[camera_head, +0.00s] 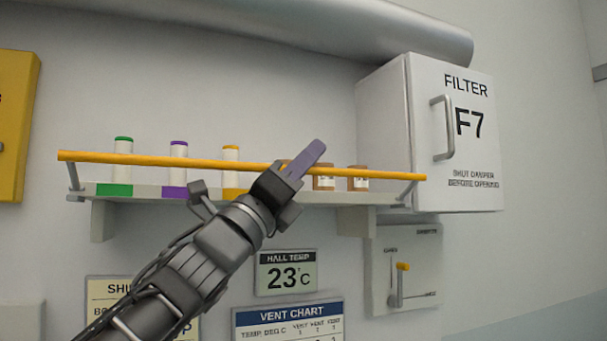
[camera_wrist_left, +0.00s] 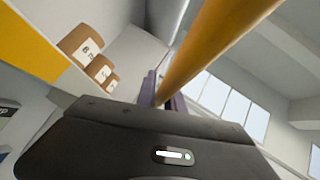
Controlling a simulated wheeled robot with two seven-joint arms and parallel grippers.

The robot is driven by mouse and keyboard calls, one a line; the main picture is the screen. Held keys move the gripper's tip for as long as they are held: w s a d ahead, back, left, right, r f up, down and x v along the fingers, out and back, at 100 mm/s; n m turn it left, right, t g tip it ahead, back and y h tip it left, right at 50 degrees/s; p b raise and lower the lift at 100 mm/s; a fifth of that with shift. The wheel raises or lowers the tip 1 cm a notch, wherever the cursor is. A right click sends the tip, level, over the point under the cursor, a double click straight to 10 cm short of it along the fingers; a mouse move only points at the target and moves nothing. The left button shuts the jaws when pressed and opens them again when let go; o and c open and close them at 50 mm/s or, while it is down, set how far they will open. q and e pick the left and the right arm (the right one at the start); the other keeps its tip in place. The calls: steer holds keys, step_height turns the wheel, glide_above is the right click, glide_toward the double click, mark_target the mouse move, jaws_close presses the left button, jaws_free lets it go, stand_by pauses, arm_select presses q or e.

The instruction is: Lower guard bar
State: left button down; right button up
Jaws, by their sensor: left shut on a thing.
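The guard bar (camera_head: 205,161) is a long yellow rod across the front of a wall shelf. It is held by a grey arm at each end and stands above the shelf's front edge, in front of the bottles. My left gripper (camera_head: 303,160) is shut on the bar right of its middle. In the left wrist view the bar (camera_wrist_left: 207,45) runs up from between the purple-grey fingers (camera_wrist_left: 158,90). The fingers hide a short stretch of the bar and part of a brown jar behind it. My right gripper is in neither view.
The shelf (camera_head: 60,190) holds white bottles with green (camera_head: 123,147), purple (camera_head: 178,150) and yellow (camera_head: 230,154) caps, and brown jars (camera_head: 357,180). A white filter cabinet (camera_head: 470,180) stands close to the bar's right end. A lever panel (camera_head: 425,265) and signs (camera_head: 288,272) are below.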

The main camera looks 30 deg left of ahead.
arm_select(q)
steer(key=shift+s+d+f+m+g+h+b, duration=0.2)
steer(key=shift+f+m+g+h+b, duration=0.3)
steer(key=shift+m+h, duration=1.1)
steer(key=shift+s+d+f+m+g+h+b, duration=0.2)
steer(key=shift+m+g+h+b, duration=0.4)
steer(key=shift+m+h, duration=1)
steer(key=shift+s+d+f+m+g+h+b, duration=0.1)
steer(key=shift+d+f+m+g+h+b, duration=0.35)
steer(key=shift+m+h, duration=1.15)
steer(key=shift+a+m+g, duration=0.15)
steer(key=shift+m+g, duration=0.1)
steer(key=shift+m, duration=0.15)
steer(key=c, duration=1.5)
jaws_free()
steer(key=shift+o, duration=0.2)
steer(key=b+v, duration=0.4)
steer(key=v, duration=0.3)
steer(key=shift+s+f, duration=0.2)
steer(key=shift+s, duration=0.05)
steer(key=shift+a, duration=0.15)
steer(key=shift+c, duration=0.4)
